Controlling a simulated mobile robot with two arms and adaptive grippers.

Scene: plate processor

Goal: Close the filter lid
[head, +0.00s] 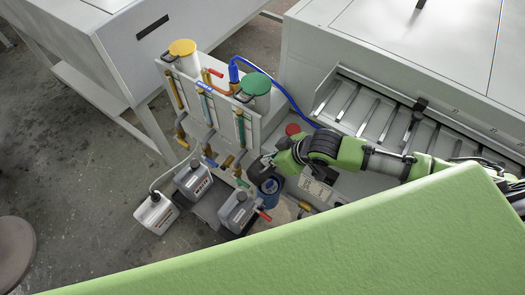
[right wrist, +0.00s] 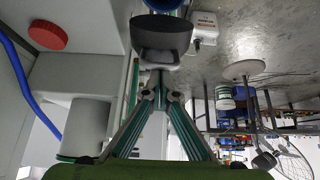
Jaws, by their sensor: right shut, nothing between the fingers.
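My right gripper (head: 262,167) reaches in from the right on its green arm. A blue round container (head: 269,187) stands just below the gripper in the head view. A blue edge of it (right wrist: 163,4) shows just past the fingertips in the right wrist view. My left gripper is not in view.
A red round cap (head: 292,129) sits beside the arm. Yellow-lidded (head: 182,48) and green-lidded (head: 255,84) containers stand above piping. A white jug (head: 156,213) and grey jugs (head: 193,180) (head: 238,211) stand close left. A slatted tray (head: 385,112) lies right. A green panel covers the bottom.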

